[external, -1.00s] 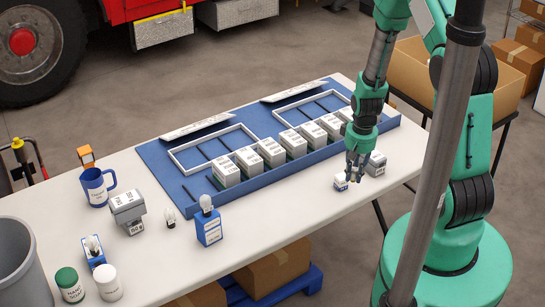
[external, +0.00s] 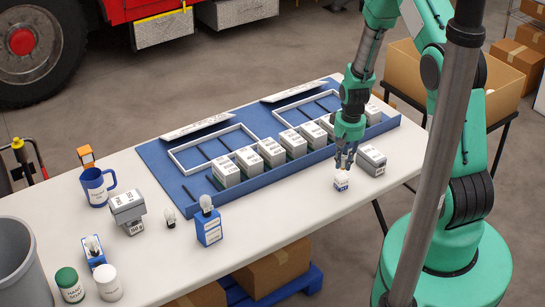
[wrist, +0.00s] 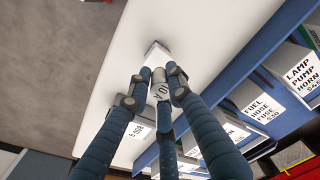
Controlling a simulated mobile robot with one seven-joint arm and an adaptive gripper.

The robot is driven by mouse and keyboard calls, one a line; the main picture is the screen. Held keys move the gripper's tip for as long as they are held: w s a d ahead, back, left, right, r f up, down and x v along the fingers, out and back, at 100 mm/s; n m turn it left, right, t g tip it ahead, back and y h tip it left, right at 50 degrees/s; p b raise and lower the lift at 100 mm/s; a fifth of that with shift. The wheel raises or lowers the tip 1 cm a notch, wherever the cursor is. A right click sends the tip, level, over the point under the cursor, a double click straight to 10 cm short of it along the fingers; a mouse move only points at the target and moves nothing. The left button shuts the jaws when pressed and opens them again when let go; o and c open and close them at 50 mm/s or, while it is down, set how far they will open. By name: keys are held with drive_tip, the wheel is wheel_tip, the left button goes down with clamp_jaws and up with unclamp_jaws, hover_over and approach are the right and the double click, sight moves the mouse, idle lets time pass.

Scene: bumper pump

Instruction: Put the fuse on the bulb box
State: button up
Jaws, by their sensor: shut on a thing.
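My gripper (external: 345,162) is above the right part of the white table. In the wrist view its fingers (wrist: 159,84) are shut on a small white fuse (wrist: 160,90) marked "10 A". A small white-and-blue box (external: 341,182) stands on the table just below the fingertips; it also shows beyond the fuse in the wrist view (wrist: 156,52). Its label is too small to read. I cannot tell whether the fuse touches it.
A grey block (external: 371,160) stands close right of my gripper. The blue tray (external: 165,163) with several white boxes lies behind. A mug (external: 97,187), another grey block (external: 127,210) and jars (external: 108,283) are at the left. The table's front middle is clear.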

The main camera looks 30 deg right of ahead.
sight(343, 168)
drive_tip(key=shift+f, duration=1.6)
drive_tip(key=shift+f, duration=0.1)
drive_tip(key=o, duration=1)
drive_tip(key=r, duration=0.8)
drive_tip(key=s+r, duration=0.1)
drive_tip(key=r, duration=0.3)
drive_tip(key=shift+r+p, duration=0.1)
drive_tip(key=shift+p, duration=0.3)
